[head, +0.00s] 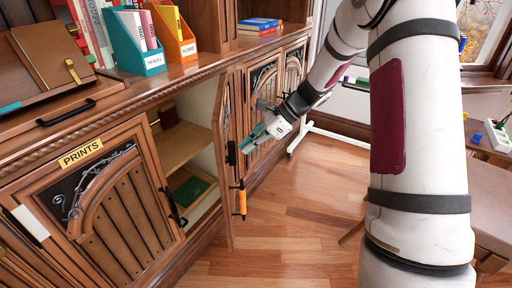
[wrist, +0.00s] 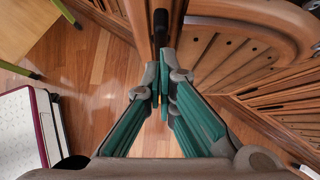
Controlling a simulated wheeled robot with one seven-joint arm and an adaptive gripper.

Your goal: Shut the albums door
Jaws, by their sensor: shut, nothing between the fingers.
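The open cabinet door (head: 224,160) stands swung out from the wooden cabinet, seen nearly edge-on in the head view, with a dark handle (head: 231,153) on its right side. No albums label is readable on it. The open compartment left of it shows shelves and a green item (head: 190,192). My gripper (head: 250,143) is right of the door, close to its handle side; whether it touches cannot be told. In the wrist view my gripper (wrist: 165,85) has its teal fingers together and empty, near a wooden edge (wrist: 146,30) with a dark handle (wrist: 160,28).
The shut prints door (head: 95,205) is at the left. Book holders (head: 138,45) stand on the cabinet top. An orange-handled item (head: 241,199) hangs beside the open door. Wood floor (head: 300,200) right of the door is clear; a white-legged stand (head: 325,135) stands beyond.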

